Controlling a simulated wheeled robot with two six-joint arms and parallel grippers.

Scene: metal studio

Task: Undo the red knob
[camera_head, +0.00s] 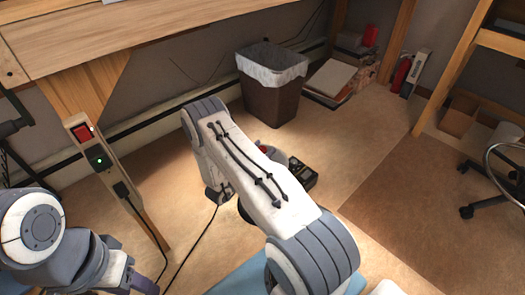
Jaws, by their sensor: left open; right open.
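A red square part (82,132) sits on an upright wooden post at the left, above a dark box with a green light (98,158). A second small red part (265,149) shows on a round grey thing on the floor, mostly hidden behind my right arm. I cannot tell which of the two is the knob. My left gripper (142,283) is only partly in view at the lower left, below and apart from the post, and looks empty. My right arm fills the middle, and its gripper is hidden behind it.
A lined bin (272,90) stands by the back wall. A workbench (150,35) overhangs at upper left. Black cords run near the post. A wheeled chair (505,170) is at right; floor between is clear.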

